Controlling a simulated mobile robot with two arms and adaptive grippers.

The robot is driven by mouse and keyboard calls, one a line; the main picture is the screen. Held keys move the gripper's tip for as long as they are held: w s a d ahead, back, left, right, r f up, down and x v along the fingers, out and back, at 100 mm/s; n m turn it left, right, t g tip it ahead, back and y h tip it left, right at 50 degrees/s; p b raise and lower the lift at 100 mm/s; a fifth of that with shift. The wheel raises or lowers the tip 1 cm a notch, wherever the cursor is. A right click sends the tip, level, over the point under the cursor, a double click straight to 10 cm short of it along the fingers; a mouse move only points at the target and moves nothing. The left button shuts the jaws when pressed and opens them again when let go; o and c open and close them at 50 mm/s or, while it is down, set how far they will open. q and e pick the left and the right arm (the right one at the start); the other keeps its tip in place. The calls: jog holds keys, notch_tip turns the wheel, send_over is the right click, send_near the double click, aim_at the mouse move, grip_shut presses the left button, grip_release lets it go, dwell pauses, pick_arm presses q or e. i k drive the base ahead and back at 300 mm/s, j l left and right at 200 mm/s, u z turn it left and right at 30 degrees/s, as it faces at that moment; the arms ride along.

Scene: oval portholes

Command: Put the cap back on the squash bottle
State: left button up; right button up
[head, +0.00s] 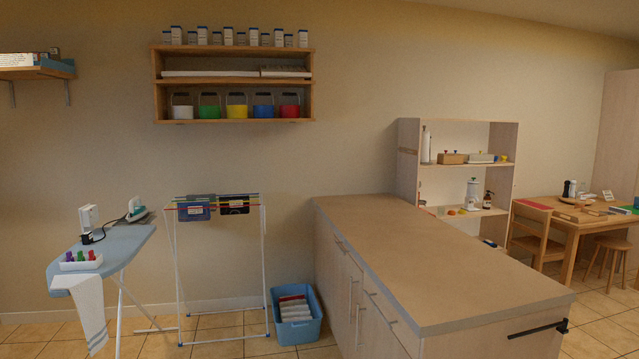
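I cannot make out a squash bottle or a loose cap for certain from here. A tall white bottle (425,145) stands on the upper level of the open shelf unit. A white bottle-like item (472,194) and a dark pump bottle (488,200) stand on its lower level. A small dark bottle (566,188) stands on the wooden table (574,223) at the far right. These are too small to tell whether any is uncapped. Neither of my grippers is in view.
A bare-topped counter (430,255) fills the middle right, with a black bar (537,329) on its near end. A chair (530,236) and stool (606,260) stand by the table. An ironing board (105,247), drying rack (217,260) and blue basket (296,318) are left of the counter.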

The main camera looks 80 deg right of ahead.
aim_at(581, 194)
jog(key=z, duration=4.25)
jog(key=i+z, duration=0.3)
jog(key=i, duration=0.75)
jog(key=i+l+z, duration=0.25)
jog(key=i, duration=0.55)
jog(key=i+j+z, duration=0.1)
jog(key=i+z, duration=0.15)
jog(key=i, duration=0.5)
jog(key=i+j+z, duration=0.3)
jog(key=i, duration=0.45)
jog(key=i+j+u, duration=0.1)
jog(key=i+u, duration=0.35)
jog(key=i, duration=0.15)
jog(key=i+l+u, duration=0.1)
jog(key=i+u, duration=0.35)
jog(key=i, duration=0.15)
jog(key=i+l+u, duration=0.45)
jog(key=i, duration=0.15)
jog(key=i+j, duration=0.15)
jog(key=i, duration=0.3)
jog(key=i+j, duration=0.1)
jog(key=i, duration=0.3)
jog(key=i+j+u, duration=0.1)
jog(key=i, duration=0.35)
